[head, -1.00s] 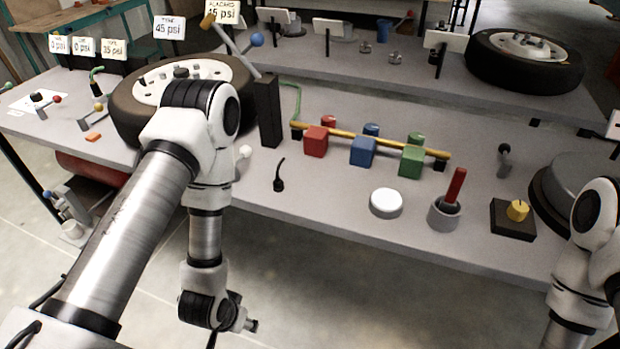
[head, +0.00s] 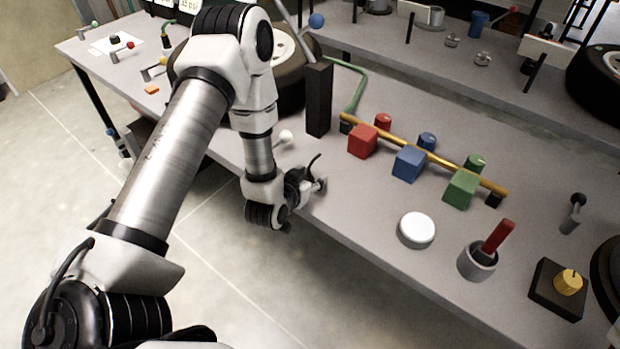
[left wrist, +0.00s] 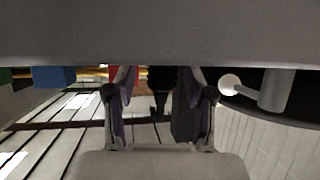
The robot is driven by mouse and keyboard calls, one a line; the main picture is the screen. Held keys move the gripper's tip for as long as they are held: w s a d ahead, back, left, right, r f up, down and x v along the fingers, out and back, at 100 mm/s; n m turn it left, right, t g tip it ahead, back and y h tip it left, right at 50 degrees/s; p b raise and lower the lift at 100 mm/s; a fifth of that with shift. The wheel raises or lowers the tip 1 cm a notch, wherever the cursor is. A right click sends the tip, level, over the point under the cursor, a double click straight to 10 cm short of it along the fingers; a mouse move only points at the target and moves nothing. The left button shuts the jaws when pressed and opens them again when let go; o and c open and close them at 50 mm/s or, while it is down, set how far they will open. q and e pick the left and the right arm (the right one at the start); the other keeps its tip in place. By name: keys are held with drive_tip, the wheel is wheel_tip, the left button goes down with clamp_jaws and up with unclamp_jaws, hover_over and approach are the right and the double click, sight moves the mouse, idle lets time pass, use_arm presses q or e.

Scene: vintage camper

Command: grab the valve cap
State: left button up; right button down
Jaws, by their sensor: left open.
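A small black piece with a thin curved stem (head: 313,163), apparently the valve item, stands near the table's front edge. Its lower part is partly hidden by my left gripper (head: 316,187) in the head view. No separate cap can be made out. The left gripper is at the table edge, just in front of this piece. In the left wrist view, which looks upside down, the black piece (left wrist: 160,80) shows between the two spread fingers of the left gripper (left wrist: 159,88). The gripper is open; no contact can be made out. My right gripper is out of view.
A white-knobbed lever (head: 285,136) and a dark post (head: 319,100) stand close by. Right of it are red (head: 362,141), blue (head: 408,163) and green (head: 461,188) blocks by a yellow bar, a white disc (head: 416,230) and a grey cup (head: 477,262).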

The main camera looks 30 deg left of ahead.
use_arm(q)
drive_tip(key=shift+s+r, duration=0.1)
drive_tip(key=shift+s, duration=0.1)
clamp_jaws()
drive_tip(key=shift+r, duration=0.1)
